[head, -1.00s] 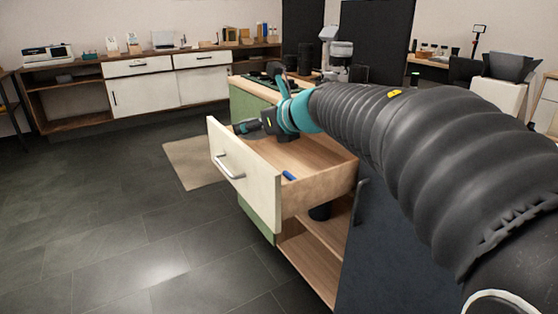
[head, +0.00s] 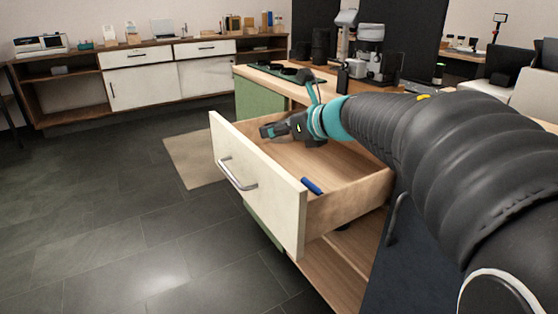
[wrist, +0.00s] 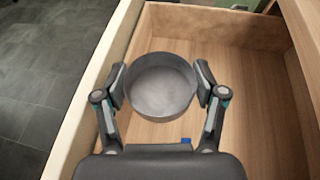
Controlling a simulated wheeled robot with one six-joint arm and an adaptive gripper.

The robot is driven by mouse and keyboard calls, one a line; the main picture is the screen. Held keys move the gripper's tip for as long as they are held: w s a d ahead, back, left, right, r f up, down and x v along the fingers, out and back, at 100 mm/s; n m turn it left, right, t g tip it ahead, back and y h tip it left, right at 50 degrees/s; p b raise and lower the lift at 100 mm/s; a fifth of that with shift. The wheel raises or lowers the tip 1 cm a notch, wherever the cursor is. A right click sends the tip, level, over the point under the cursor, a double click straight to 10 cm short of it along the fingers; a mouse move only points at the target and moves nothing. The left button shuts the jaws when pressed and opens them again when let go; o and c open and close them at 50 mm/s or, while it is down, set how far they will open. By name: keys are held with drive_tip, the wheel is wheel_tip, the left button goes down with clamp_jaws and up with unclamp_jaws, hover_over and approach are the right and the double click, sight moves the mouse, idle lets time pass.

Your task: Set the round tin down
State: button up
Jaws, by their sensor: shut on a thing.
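The round tin (wrist: 160,98) is a grey, open-topped cylinder seen from above in the wrist view. My gripper (wrist: 161,70) is shut on it, with one finger against each side. The tin is over the wooden floor of the open drawer (wrist: 270,115); whether it touches that floor I cannot tell. In the head view my gripper (head: 268,131) is inside the drawer (head: 345,208), near its cream front panel. I cannot make out the tin in the head view.
A blue object (head: 312,186) lies in the drawer; part of it shows in the wrist view (wrist: 186,141). The worktop (head: 270,78) above carries dark items and a microscope (head: 368,50). Much of the drawer floor is bare.

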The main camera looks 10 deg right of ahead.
drive_tip(key=shift+w+a+f, duration=0.15)
drive_tip(key=shift+w+f, duration=0.3)
drive_tip(key=shift+f, duration=0.35)
drive_tip(key=w+f, duration=0.2)
drive_tip(key=w, duration=0.1)
drive_tip(key=w+f+b, duration=0.1)
drive_tip(key=w+f, duration=0.1)
drive_tip(key=w, duration=0.2)
drive_tip(key=w+f, duration=0.2)
drive_tip(key=w, duration=0.2)
drive_tip(key=shift+w+f, duration=0.1)
drive_tip(key=shift+f, duration=0.25)
drive_tip(key=shift+d+f+b, duration=0.2)
drive_tip(key=shift+f+b, duration=0.6)
drive_tip(key=shift+f, duration=1.15)
drive_tip(key=shift+f, duration=0.2)
drive_tip(key=o, duration=1.1)
drive_tip(key=shift+r, duration=0.1)
drive_tip(key=shift+r, duration=0.2)
wheel_tip(320, 180, up, 4)
hover_over(298, 175)
drive_tip(key=shift+r+p, duration=0.2)
drive_tip(key=shift+p, duration=0.15)
